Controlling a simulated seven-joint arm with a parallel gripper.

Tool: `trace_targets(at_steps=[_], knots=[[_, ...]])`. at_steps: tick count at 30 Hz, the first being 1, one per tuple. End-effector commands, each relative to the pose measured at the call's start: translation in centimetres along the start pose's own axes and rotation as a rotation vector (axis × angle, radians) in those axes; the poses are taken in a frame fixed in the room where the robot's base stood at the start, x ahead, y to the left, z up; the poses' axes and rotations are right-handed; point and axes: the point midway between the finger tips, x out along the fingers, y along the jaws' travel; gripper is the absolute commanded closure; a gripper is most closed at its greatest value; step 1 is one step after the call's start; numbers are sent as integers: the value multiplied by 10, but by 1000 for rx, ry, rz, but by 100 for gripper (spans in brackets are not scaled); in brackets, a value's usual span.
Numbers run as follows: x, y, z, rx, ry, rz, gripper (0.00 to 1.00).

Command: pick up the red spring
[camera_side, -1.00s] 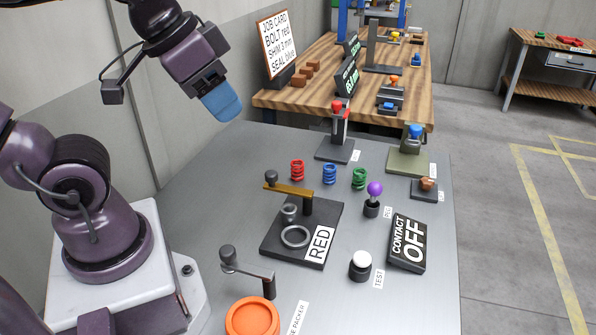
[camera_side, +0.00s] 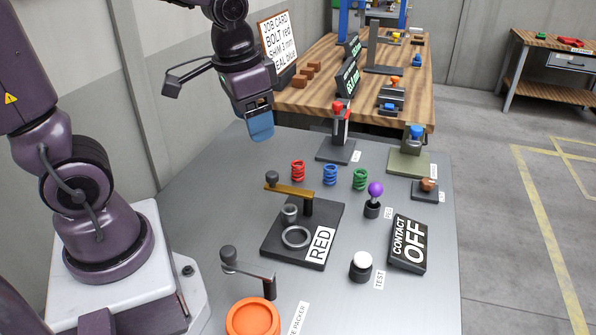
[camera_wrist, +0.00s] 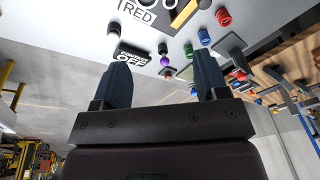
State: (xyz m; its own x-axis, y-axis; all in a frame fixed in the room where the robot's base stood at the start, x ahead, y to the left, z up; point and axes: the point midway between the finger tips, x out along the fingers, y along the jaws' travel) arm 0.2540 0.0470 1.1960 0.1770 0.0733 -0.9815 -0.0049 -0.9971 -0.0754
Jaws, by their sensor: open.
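The red spring (camera_side: 298,171) stands upright on the grey table, at the left end of a row with a blue spring (camera_side: 329,174) and a green spring (camera_side: 360,179). My gripper (camera_side: 261,138) is open and empty, above the table, up and to the left of the red spring and apart from it. In the wrist view the two fingers of my gripper (camera_wrist: 160,80) are spread with nothing between them. The red spring also shows there (camera_wrist: 223,17), at the top right beyond the right finger.
A black fixture with a brass lever (camera_side: 290,192) and a RED label stands in front of the springs. A red-topped post (camera_side: 338,130) stands behind them.

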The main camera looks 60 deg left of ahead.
Motion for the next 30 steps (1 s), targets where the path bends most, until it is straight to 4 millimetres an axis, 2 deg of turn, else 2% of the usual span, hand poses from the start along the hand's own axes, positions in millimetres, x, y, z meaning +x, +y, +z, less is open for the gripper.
trace_targets(at_steps=[1,8,13,16,19,21,24,30], knots=[[17,-11,-10,55,-42,-14,33],[93,-64,-51,479,-168,-63,33],[163,-107,-74,965,-248,-74,33],[194,-127,-87,1285,-274,-83,33],[208,-139,-104,1567,-280,-112,33],[205,-145,-118,1733,-274,-149,33],[202,-148,-128,1908,-276,-176,33],[210,-149,-130,2029,-285,-171,33]])
